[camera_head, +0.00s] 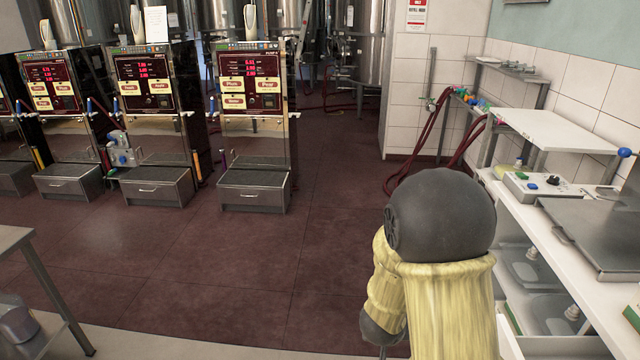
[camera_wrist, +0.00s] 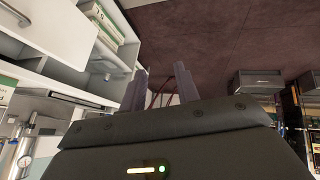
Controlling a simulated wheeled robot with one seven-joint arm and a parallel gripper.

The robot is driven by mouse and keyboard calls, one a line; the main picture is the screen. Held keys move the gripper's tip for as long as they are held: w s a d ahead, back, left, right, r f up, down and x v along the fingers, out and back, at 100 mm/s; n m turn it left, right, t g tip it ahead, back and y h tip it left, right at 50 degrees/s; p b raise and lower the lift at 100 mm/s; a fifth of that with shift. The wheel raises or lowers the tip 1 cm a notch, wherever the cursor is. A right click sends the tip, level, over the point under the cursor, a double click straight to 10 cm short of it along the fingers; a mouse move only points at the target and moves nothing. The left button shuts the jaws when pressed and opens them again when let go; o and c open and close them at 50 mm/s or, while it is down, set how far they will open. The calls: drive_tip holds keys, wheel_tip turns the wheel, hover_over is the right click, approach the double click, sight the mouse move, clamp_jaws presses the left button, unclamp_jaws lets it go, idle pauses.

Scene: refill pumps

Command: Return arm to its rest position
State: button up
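My arm (camera_head: 440,265), in a yellow sleeve with a dark rounded joint, is bent in front of the shelving at the lower right of the head view. My gripper (camera_wrist: 160,72) shows in the wrist view as two grey fingers standing apart, with the floor visible between them. Nothing is seen held between the fingers. The gripper is not clearly visible in the head view, as the arm covers that area or it lies below the frame.
Several refill pumps with red displays, such as the rightmost (camera_head: 252,110), stand across the floor at left. A white shelf unit (camera_head: 600,300) runs close along the arm's right. A metal table (camera_head: 40,270) is at lower left. The red floor (camera_head: 240,260) between is clear.

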drive_tip(key=s+a+r+n+g+y+p, duration=0.1)
drive_tip(key=s+r+g+y+p, duration=0.2)
drive_tip(key=s+r, duration=1)
drive_tip(key=shift+a+y+p, duration=0.4)
drive_tip(key=shift+p, duration=0.25)
drive_tip(key=shift+r, duration=0.1)
drive_tip(key=shift+d, duration=0.1)
